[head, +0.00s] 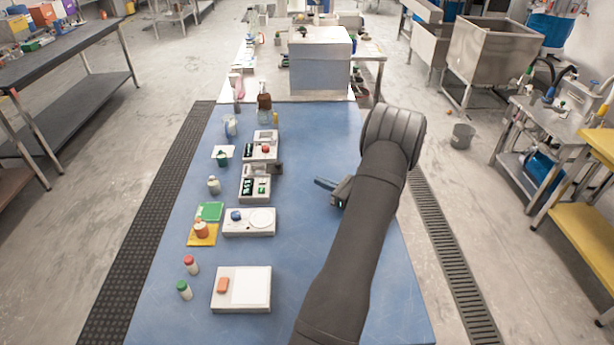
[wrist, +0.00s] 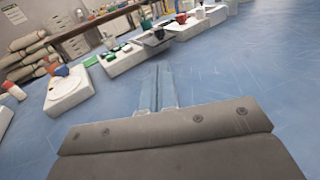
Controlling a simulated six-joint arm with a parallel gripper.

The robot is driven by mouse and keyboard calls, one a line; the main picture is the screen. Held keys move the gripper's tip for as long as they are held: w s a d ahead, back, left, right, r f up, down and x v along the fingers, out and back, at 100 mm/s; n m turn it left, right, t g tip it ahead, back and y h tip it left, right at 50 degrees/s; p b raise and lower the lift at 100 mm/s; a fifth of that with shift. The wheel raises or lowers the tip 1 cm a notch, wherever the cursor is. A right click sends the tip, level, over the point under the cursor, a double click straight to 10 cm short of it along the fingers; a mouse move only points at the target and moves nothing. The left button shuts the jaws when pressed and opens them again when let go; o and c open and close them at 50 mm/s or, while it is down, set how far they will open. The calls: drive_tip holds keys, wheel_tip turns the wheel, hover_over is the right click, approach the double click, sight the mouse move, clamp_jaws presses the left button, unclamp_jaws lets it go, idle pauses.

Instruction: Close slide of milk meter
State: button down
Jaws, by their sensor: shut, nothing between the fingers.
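A white meter box (head: 255,190) with dark, green-lit panels stands in the row of devices on the blue table. A dark grey slide-like part (head: 276,168) juts from its far right side, close to the neighbouring box. In the wrist view the box (wrist: 122,62) and the dark part (wrist: 156,38) lie ahead. No label is readable, so I cannot tell for sure that this is the milk meter. My gripper (head: 321,183) is shut and empty, to the right of the box with bare table between. Its fingers (wrist: 157,82) point toward the row and touch nothing.
A white box with a red button (head: 262,148) stands just behind. A white device with a round plate (head: 249,222) and a white scale (head: 241,289) stand nearer. Small bottles line the left. The blue table (head: 310,240) is clear between the row and my arm.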

approach(269, 173)
drive_tip(key=w, duration=0.1)
drive_tip(key=w+a+r, duration=0.1)
drive_tip(key=w, duration=0.3)
drive_tip(key=shift+w+a+r, duration=0.25)
drive_tip(key=shift+a+r, duration=0.05)
drive_tip(key=shift+a, duration=0.05)
drive_tip(key=a, duration=0.6)
drive_tip(key=shift+a, duration=0.35)
drive_tip(key=shift+s, duration=0.1)
drive_tip(key=v, duration=1.4)
drive_tip(key=shift+d+r, duration=0.1)
drive_tip(key=shift+d, duration=0.25)
